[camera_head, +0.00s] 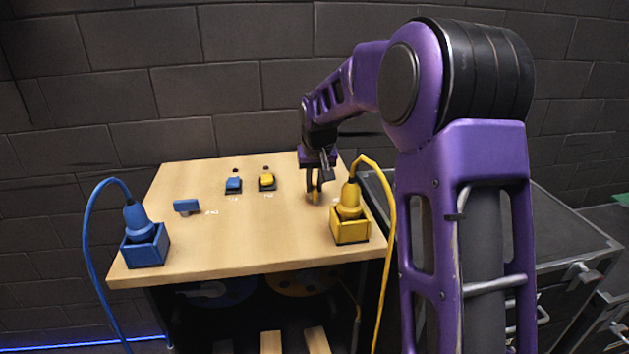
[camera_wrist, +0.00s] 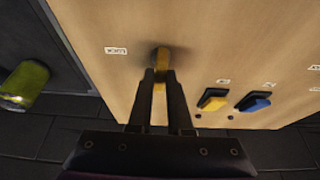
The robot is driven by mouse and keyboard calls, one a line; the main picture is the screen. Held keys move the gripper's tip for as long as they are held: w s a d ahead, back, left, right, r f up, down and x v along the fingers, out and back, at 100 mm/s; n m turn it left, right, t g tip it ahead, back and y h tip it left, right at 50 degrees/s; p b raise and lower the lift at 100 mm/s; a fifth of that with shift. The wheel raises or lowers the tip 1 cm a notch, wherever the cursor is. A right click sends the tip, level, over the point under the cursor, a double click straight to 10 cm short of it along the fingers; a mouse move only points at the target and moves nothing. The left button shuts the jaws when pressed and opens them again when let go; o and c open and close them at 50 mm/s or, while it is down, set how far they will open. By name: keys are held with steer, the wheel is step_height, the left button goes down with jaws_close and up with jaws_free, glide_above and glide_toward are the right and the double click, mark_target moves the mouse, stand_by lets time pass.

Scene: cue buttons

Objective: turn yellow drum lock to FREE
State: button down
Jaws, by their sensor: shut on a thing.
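The yellow drum lock (camera_head: 314,197) is a small yellow handle on the right part of the wooden tabletop. In the wrist view the lock (camera_wrist: 161,58) shows as a narrow yellow bar standing lengthwise between my fingers. A white LOCK label (camera_wrist: 115,50) lies to its left, apart from it; I cannot make out a FREE label. My gripper (camera_head: 314,188) reaches down from above and is shut on the yellow lock. Its fingertips (camera_wrist: 159,74) lie on both sides of the handle and hide part of it.
A yellow plug (camera_head: 348,203) with a cable stands in a yellow box near the front right. A blue plug (camera_head: 137,217) stands front left. A blue lock handle (camera_head: 186,205), a blue switch (camera_head: 233,185) and a yellow switch (camera_head: 267,182) are on the tabletop (camera_head: 250,232). Its middle is clear.

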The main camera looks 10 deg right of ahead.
steer(key=shift+n, duration=0.3)
steer(key=c, duration=0.8)
jaws_free()
steer(key=shift+c, duration=0.2)
steer(key=p+v, duration=0.1)
steer(key=v, duration=1.6)
steer(key=shift+d+r+p, duration=0.2)
steer(key=shift+r+p, duration=0.05)
steer(key=shift+p, duration=0.15)
